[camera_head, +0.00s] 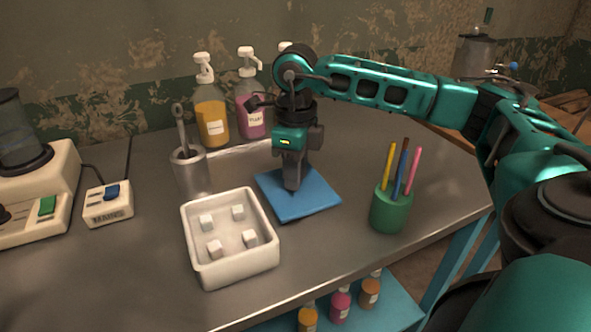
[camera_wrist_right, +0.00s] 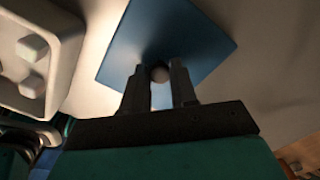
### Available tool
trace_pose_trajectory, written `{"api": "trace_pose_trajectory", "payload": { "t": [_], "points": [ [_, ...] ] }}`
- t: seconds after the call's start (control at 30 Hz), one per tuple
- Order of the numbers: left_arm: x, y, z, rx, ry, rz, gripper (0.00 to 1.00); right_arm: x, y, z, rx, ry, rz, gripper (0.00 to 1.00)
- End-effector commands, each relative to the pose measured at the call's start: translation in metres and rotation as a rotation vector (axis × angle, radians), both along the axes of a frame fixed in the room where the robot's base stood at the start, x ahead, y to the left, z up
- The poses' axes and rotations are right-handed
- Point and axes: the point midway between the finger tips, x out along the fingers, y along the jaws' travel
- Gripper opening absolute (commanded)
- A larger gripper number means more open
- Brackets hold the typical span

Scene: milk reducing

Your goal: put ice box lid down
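The blue ice box lid (camera_head: 311,201) is a flat square at or just above the metal table, right of the open white ice box (camera_head: 236,271). The ice box holds several pale cubes. My right gripper (camera_head: 291,187) points straight down over the middle of the lid. In the right wrist view the two fingers (camera_wrist_right: 160,82) close around a small round knob (camera_wrist_right: 159,74) on the blue lid (camera_wrist_right: 185,30). The lid's contact with the table is hard to tell. My left gripper is not in view.
A green cup (camera_head: 390,210) with coloured sticks stands close right of the lid. A metal canister (camera_head: 190,172) with a tool and pump bottles (camera_head: 211,118) stand behind. A mains switch box (camera_head: 107,206) is at left. Bare table lies in front of the ice box.

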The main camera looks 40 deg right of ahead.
Motion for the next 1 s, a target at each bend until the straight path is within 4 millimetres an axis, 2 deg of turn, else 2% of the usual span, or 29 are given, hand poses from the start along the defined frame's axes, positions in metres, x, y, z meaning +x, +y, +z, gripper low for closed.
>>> {"api": "trace_pose_trajectory", "payload": {
  "t": [0.03,0.2,0.43,0.57,0.67,1.0],
  "points": [
    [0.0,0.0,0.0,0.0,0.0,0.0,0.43,0.0,0.0,0.0,0.0,0.0,0.0,0.33],
    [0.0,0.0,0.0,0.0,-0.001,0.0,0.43,0.0,0.0,0.001,0.0,0.0,0.0,0.49],
    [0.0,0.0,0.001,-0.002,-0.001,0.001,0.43,0.0,0.0,0.001,0.0,0.0,0.0,0.49],
    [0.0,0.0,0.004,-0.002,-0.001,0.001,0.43,0.0,0.0,0.009,0.001,-0.002,0.0,0.49],
    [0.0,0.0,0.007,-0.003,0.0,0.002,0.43,0.001,0.0,0.025,0.001,-0.004,0.0,0.49],
    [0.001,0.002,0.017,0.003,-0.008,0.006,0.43,0.001,0.001,0.097,0.002,-0.004,0.0,0.49]
  ]
}}
